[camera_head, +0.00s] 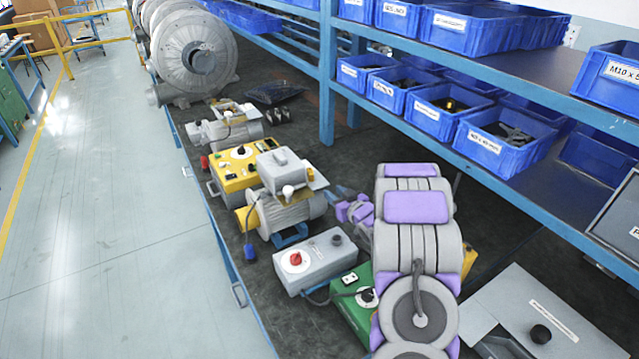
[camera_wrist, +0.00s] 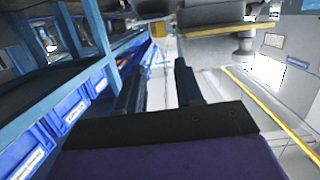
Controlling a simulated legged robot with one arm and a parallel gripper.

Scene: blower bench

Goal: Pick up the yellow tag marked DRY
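I cannot make out a yellow tag marked DRY in either view. My gripper (camera_wrist: 160,88) shows in the wrist view as two dark fingers, apart, with nothing seen between them. In the head view my grey and purple arm is folded over the bench at the right and hides part of it. The wrist view looks along the shelving and aisle, with no bench top clearly in sight between the fingers.
The dark bench holds a yellow control box (camera_head: 236,172), a motor (camera_head: 290,212), a grey switch box (camera_head: 315,262), a green box (camera_head: 350,305) and a large blower (camera_head: 195,55). Blue bins (camera_head: 505,140) fill the shelves at right. The aisle floor (camera_head: 100,200) at left is clear.

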